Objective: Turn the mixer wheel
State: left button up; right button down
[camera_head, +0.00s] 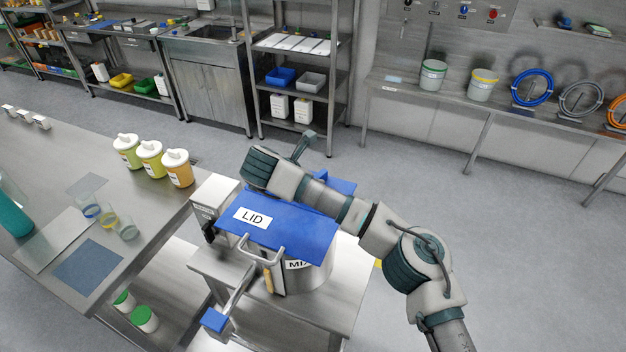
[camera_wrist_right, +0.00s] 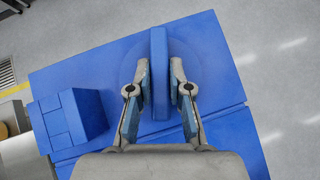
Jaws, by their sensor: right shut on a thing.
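The mixer, a steel pot (camera_head: 307,279) with a partly covered label, stands on a steel stand under a flat blue cover (camera_head: 285,228) marked LID. In the right wrist view, an upright blue bar (camera_wrist_right: 160,40) rises from a round blue disc (camera_wrist_right: 200,68) on the blue surface; this looks like the mixer wheel. My right gripper (camera_wrist_right: 161,74) is shut on this bar, one finger on each side. In the head view my right arm reaches over the mixer from the right, and its fingers are hidden. My left gripper is not in view.
A blue block (camera_wrist_right: 68,122) stands beside the disc. A steel table (camera_head: 120,235) at left holds several yellow-to-orange jars (camera_head: 150,160) and glasses. Open floor lies behind and right.

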jog(key=shift+w+a+r+m+g+h+p, duration=0.1)
jog(key=shift+r+m+g+h+p, duration=0.15)
jog(key=shift+m+g+h+p, duration=0.6)
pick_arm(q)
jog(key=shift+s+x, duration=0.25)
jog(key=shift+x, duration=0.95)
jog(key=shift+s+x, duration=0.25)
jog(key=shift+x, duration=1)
pick_arm(e)
jog(key=shift+w+f+m, duration=0.1)
jog(key=shift+m, duration=0.85)
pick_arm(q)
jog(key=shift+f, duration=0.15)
pick_arm(e)
jog(key=c, duration=1.1)
grip_release()
jog(key=shift+w+a+f, duration=0.1)
jog(key=shift+a, duration=0.05)
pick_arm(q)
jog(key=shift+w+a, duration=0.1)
